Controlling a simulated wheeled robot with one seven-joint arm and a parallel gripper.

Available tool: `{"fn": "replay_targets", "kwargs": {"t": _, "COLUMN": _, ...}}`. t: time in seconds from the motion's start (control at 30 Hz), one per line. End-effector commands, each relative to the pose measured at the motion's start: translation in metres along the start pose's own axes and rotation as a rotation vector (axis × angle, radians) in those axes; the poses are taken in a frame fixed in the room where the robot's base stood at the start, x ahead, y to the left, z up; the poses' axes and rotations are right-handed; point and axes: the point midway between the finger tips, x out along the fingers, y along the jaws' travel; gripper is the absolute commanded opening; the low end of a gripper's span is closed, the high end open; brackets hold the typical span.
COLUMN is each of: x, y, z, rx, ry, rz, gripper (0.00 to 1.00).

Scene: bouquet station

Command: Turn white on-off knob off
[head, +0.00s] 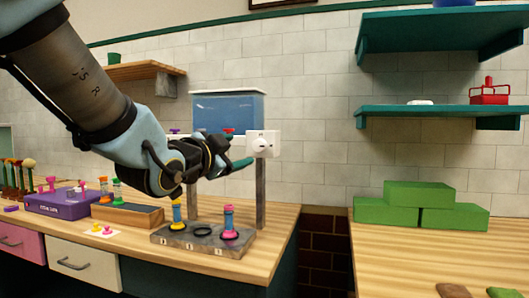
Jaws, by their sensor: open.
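The white on-off knob (261,145) is a round dial on a white plate at the right end of a white bar, below a blue water tank (228,111). Its face is towards me, but its marks are too small to read. My gripper (238,163) is just left of the knob and slightly lower, with its teal fingertip pointing right. It looks empty. I cannot tell from this view whether the fingertip touches the plate. My arm hides part of the white bar and the left side of the stand.
A grey numbered stand (178,240) with vials and a ring sits below my gripper. A purple box (65,202) and a wooden tray (127,215) stand to the left. Green blocks (418,194) are stacked on the right counter. Teal shelves (440,112) hang at upper right.

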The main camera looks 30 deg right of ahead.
Motion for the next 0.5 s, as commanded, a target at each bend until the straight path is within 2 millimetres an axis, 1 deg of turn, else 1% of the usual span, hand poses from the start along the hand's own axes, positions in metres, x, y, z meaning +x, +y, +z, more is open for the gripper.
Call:
{"fn": "replay_targets", "kwargs": {"t": 0.17, "x": 0.023, "y": -0.001, "z": 0.0, "rx": -0.002, "ry": -0.003, "rz": 0.003, "gripper": 0.75}}
{"fn": "replay_targets", "kwargs": {"t": 0.4, "x": 0.065, "y": -0.001, "z": 0.0, "rx": -0.004, "ry": -0.005, "rz": 0.003, "gripper": 0.75}}
{"fn": "replay_targets", "kwargs": {"t": 0.5, "x": 0.079, "y": -0.001, "z": 0.0, "rx": -0.003, "ry": -0.005, "rz": 0.003, "gripper": 0.75}}
